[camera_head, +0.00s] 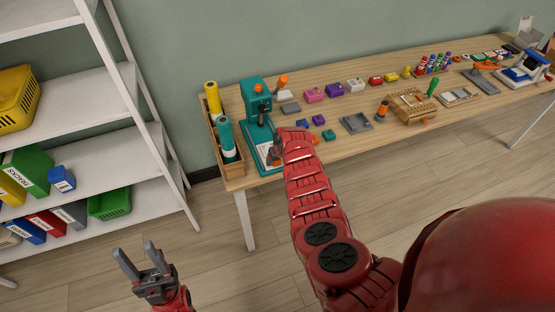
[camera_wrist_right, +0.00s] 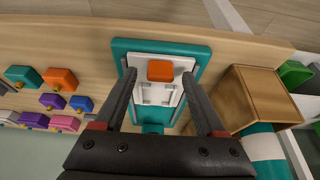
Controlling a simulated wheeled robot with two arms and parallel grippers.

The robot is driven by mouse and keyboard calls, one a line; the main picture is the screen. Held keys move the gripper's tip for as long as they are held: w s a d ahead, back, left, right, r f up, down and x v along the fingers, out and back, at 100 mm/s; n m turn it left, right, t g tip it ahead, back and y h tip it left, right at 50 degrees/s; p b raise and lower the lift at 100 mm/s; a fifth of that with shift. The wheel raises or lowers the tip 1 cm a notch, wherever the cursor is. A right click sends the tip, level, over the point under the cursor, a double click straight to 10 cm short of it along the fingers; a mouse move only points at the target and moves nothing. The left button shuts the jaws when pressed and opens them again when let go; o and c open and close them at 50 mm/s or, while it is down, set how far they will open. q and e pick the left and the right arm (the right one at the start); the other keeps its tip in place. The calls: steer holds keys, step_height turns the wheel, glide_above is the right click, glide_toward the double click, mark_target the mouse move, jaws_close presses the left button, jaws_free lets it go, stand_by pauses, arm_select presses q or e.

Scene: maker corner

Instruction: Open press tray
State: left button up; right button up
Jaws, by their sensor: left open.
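A teal press (camera_head: 257,103) with an orange-knobbed lever (camera_head: 281,81) stands upright at the left end of the table. In the right wrist view its teal base (camera_wrist_right: 190,52) holds a pale tray (camera_wrist_right: 158,94) with an orange handle (camera_wrist_right: 160,70) at the table-edge side. My right gripper (camera_wrist_right: 158,75) is open, its fingers on either side of the tray and handle, with visible gaps. In the head view my right gripper (camera_head: 274,152) is over the press base and hides much of it. My left gripper (camera_head: 137,254) is open and empty, low over the floor.
A wooden bin (camera_head: 233,169) with rolls stands left of the press. Small coloured blocks (camera_head: 329,135), a grey tray (camera_head: 357,123) and a wooden box (camera_head: 412,107) lie to its right. A white shelf (camera_head: 90,133) stands left. The floor before the table is clear.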

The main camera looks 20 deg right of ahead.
steer(key=shift+s+r, duration=0.1)
steer(key=shift+d+r, duration=0.1)
steer(key=shift+r, duration=0.4)
steer(key=shift+v, duration=0.85)
steer(key=b+v, duration=0.4)
steer(key=v, duration=1)
steer(key=shift+s+r, duration=0.2)
steer(key=shift+r, duration=0.05)
